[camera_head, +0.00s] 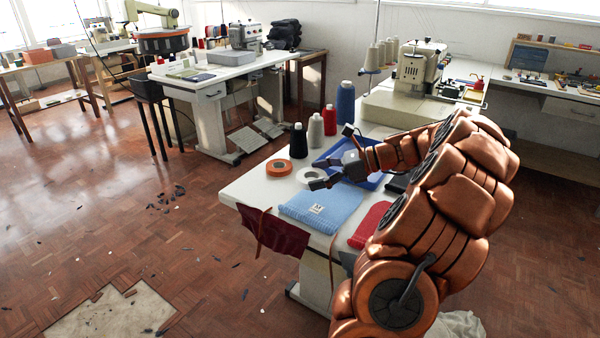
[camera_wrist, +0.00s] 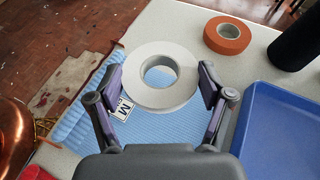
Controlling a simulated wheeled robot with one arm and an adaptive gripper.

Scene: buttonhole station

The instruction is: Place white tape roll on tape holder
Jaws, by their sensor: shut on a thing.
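The white tape roll (camera_wrist: 160,98) is between the two fingers of my gripper (camera_wrist: 160,82) in the wrist view, its hole facing up. The fingers are closed on its sides. In the head view the white tape roll (camera_head: 308,174) shows at the end of my gripper (camera_head: 321,177), near the blue folded knit. I cannot tell whether it touches the surface below. I cannot make out a tape holder in either view. An orange tape roll (camera_wrist: 228,36) lies flat on the white table, ahead and to the right in the wrist view; it also shows in the head view (camera_head: 279,167).
A blue folded knit (camera_head: 322,205) with an M label lies below my gripper. A blue tray (camera_wrist: 285,130) is to the right. A black thread cone (camera_head: 298,142) and several other cones stand behind. The table's left edge is close; bare white surface (camera_head: 255,185) lies left.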

